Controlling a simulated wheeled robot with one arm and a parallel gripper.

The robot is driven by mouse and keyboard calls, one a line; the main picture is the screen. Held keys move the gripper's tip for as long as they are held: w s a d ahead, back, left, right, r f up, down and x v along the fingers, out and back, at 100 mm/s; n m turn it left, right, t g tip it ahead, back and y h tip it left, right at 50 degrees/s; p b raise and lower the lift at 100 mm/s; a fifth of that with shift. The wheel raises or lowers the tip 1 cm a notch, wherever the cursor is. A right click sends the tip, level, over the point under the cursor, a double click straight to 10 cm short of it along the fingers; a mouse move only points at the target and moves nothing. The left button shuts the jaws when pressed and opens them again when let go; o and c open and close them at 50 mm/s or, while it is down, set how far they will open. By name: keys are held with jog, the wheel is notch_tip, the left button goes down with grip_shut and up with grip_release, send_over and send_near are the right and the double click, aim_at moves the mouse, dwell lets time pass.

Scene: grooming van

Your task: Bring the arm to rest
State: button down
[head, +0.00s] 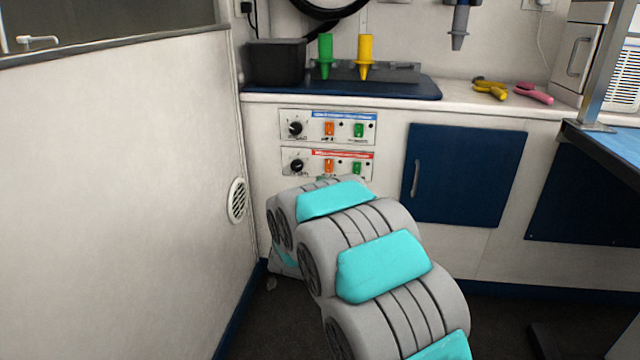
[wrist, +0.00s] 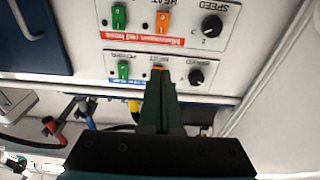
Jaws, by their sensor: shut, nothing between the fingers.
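My arm reaches forward from the bottom of the head view toward the cabinet front, and its far end is low in front of the switch panels. My gripper is hidden behind my arm there. In the wrist view, which is upside down, my gripper (wrist: 161,78) has its dark fingers together, with nothing held. The fingertips overlap the orange switch (wrist: 157,71) of the blue-labelled panel (head: 328,127). I cannot tell whether they touch it. The red-labelled panel (head: 345,168) is directly below, partly covered by my arm in the head view.
The counter holds a black bin (head: 275,63), green (head: 325,57) and yellow (head: 365,56) nozzle-shaped things, and yellow (head: 490,88) and pink (head: 533,94) tools. A blue door (head: 465,173) is right of the panels. A white wall (head: 120,190) stands close on the left. A blue-topped table (head: 610,145) is at right.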

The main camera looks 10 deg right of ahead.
jog(key=s+a+n+g+y+p, duration=0.25)
jog(key=s+g+y, duration=0.2)
jog(key=s, duration=0.75)
jog(key=s+a+n+g+y+p, duration=0.1)
jog(key=s+g+y+p, duration=0.35)
jog(key=s, duration=0.75)
jog(key=s+d+g+h, duration=0.1)
jog(key=s+d+g, duration=0.1)
jog(key=s, duration=0.9)
jog(key=s+d+r+g+h+p, duration=0.1)
jog(key=s+g, duration=0.4)
jog(key=s, duration=0.6)
jog(key=s+d+r+g+h, duration=0.1)
jog(key=s+d+g, duration=0.2)
jog(key=s, duration=0.9)
jog(key=shift+g, duration=0.5)
jog(key=shift+w, duration=0.1)
